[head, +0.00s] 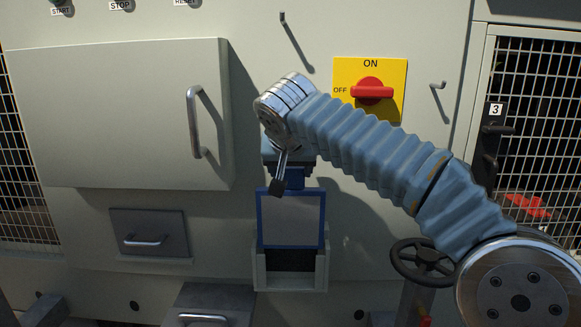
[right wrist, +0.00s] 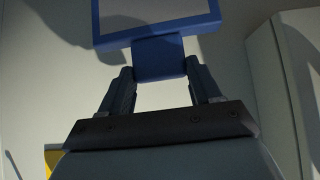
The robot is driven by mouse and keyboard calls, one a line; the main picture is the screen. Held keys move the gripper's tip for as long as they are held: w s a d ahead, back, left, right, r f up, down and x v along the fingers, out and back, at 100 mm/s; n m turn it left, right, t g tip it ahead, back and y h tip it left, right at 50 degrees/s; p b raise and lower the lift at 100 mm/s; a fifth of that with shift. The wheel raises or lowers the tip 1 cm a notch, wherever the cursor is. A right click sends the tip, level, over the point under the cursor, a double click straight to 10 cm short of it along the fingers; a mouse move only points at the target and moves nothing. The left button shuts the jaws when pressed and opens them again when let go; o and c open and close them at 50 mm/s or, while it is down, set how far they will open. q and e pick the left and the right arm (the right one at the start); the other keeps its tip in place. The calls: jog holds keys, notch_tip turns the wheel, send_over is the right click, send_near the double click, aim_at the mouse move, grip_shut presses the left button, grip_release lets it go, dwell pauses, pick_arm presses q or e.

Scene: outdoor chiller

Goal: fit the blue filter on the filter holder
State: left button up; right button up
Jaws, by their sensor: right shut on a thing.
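The blue filter (head: 292,220) is a pale square panel in a blue frame with a blue tab on top. It hangs upright in front of the cabinet. My right gripper (head: 288,176) points down and is shut on the filter's tab. In the right wrist view the two fingers (right wrist: 159,72) hold the tab of the filter (right wrist: 158,58) from both sides. The filter holder (head: 260,276) is a grey open box on the cabinet, directly below the filter. The filter's bottom edge is at the holder's top; I cannot tell whether it is inside. My left gripper is not in view.
Above are hooks and a yellow plate with a red switch (head: 372,90). A large door panel with a handle (head: 195,122) is on the left. A drawer (head: 150,232) is left of the holder. A dark handwheel (head: 423,260) is right of it, under my arm.

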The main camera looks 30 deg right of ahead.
jog(key=b, duration=0.5)
send_over(290, 214)
jog(key=shift+s+f, duration=0.2)
jog(key=shift+f, duration=2.65)
jog(key=shift+f+b, duration=2.2)
jog(key=shift+f, duration=0.4)
jog(key=o, duration=1.7)
jog(key=shift+a+r, duration=0.1)
